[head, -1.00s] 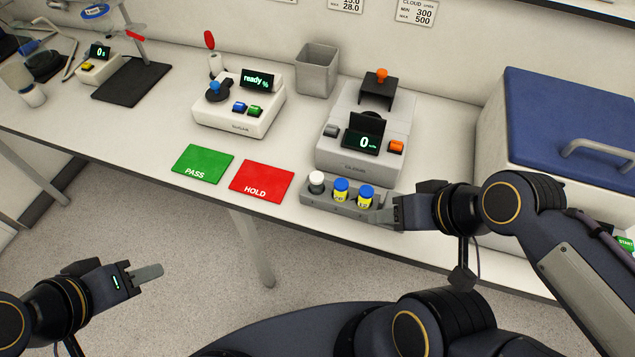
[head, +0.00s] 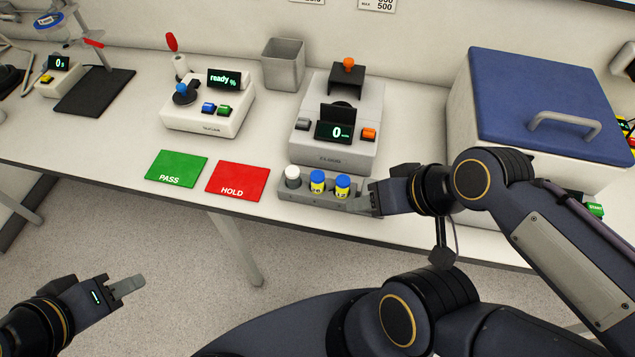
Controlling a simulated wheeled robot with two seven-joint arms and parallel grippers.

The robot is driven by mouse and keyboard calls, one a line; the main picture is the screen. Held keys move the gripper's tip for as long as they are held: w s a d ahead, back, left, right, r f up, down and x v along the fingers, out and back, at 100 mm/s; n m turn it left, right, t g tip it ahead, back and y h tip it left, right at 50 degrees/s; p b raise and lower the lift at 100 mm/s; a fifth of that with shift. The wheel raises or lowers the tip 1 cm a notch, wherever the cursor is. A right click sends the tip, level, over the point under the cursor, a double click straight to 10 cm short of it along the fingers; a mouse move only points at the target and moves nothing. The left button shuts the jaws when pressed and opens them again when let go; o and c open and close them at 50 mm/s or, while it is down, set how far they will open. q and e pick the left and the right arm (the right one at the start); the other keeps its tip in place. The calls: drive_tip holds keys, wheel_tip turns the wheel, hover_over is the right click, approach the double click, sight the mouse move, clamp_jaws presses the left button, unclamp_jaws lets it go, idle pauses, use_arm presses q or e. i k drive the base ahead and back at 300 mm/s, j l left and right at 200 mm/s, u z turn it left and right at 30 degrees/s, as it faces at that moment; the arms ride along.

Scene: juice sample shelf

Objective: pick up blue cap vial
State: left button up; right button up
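Two blue cap vials with yellow labels stand upright in a grey rack (head: 318,197) at the table's front edge: the left blue cap vial (head: 317,183) and the right blue cap vial (head: 342,186). A white cap vial (head: 292,177) stands at the rack's left end. My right gripper (head: 364,203) is at the rack's right end, close beside the right blue cap vial; I cannot tell whether it touches it or how far its fingers are apart. My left gripper (head: 127,286) hangs in front of the table, away from the rack. Its fingers overlap in this view, with nothing seen in them.
Behind the rack stands a grey meter (head: 335,157) showing 0. Left of the rack lie a red HOLD card (head: 238,179) and a green PASS card (head: 177,167). A white device (head: 206,117) reads ready. A large blue-lidded box (head: 545,100) stands right, behind my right arm.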

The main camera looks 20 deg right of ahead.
sight(316, 177)
drive_tip(key=i+j+z, duration=0.2)
drive_tip(key=j+z, duration=0.25)
drive_tip(key=i+j+z, duration=0.1)
drive_tip(key=j+z, duration=0.3)
drive_tip(key=j, duration=0.2)
drive_tip(key=j+z, duration=0.45)
drive_tip(key=j, duration=0.15)
